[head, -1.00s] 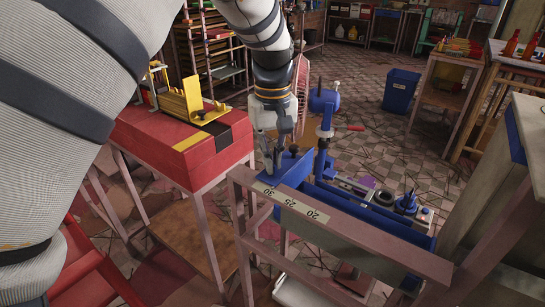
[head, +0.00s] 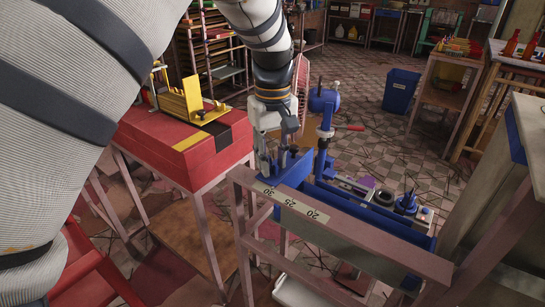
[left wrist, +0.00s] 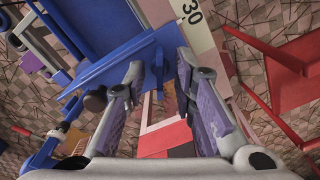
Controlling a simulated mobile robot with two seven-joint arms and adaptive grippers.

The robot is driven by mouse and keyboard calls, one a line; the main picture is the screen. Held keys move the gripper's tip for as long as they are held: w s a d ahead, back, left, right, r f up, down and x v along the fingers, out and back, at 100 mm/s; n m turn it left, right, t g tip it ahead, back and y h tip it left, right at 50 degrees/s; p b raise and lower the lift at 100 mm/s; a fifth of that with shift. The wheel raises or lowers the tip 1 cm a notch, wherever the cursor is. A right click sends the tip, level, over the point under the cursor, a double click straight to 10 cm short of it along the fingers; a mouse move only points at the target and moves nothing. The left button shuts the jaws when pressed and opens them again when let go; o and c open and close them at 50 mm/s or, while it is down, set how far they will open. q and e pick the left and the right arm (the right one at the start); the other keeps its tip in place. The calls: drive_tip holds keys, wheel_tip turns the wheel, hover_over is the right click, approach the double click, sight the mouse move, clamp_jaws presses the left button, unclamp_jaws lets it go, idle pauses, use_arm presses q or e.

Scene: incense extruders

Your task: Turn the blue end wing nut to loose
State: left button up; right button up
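The blue extruder (head: 378,226) stands behind the pink wooden rail, with a blue plate (head: 290,173) at its left end. My left gripper (head: 273,164) points down at this end plate. In the left wrist view, its two grey-purple fingers (left wrist: 160,72) are apart, with a narrow blue piece (left wrist: 158,76) by the plate's edge showing between their tips. This may be the end wing nut; its shape and any contact are unclear. A dark round knob (left wrist: 95,101) lies outside the left finger. The right gripper is not in view.
The pink rail (head: 345,232) with number labels runs along the extruder's near side. A red box table (head: 185,150) with a yellow bracket (head: 192,101) stands to the left. A blue bin (head: 400,91) stands on the floor behind.

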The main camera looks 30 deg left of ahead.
sight(272, 160)
use_arm(q)
wheel_tip(272, 160, up, 12)
idle(0.5)
idle(0.3)
